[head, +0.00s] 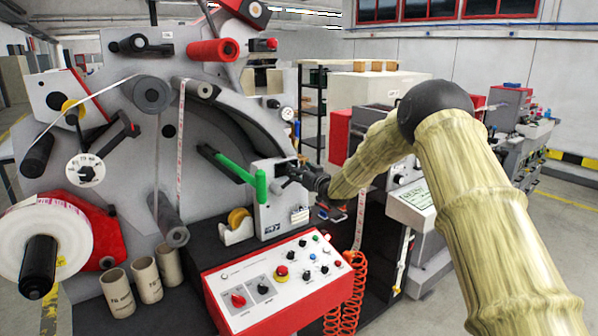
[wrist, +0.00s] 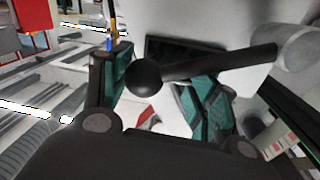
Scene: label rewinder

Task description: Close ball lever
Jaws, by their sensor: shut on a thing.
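The ball lever (wrist: 215,65) shows in the wrist view as a dark bar with a round black ball at its left end. My gripper (wrist: 160,85) has teal-padded fingers on both sides of the ball end. The ball lies close to the left pad, and the bar crosses in front of the right pads. The gripper is shut on the lever; the exact contact is partly hidden. In the head view my gripper (head: 308,178) is at the right side of a grey box on the rewinder, and the lever cannot be made out clearly there.
A green handle (head: 260,186) sticks out just left of my gripper. Below are a red-edged control panel (head: 280,280) and a coiled red hose (head: 345,300). A tape dispenser (head: 238,228) stands left of the box. The label roll (head: 50,245) is far left.

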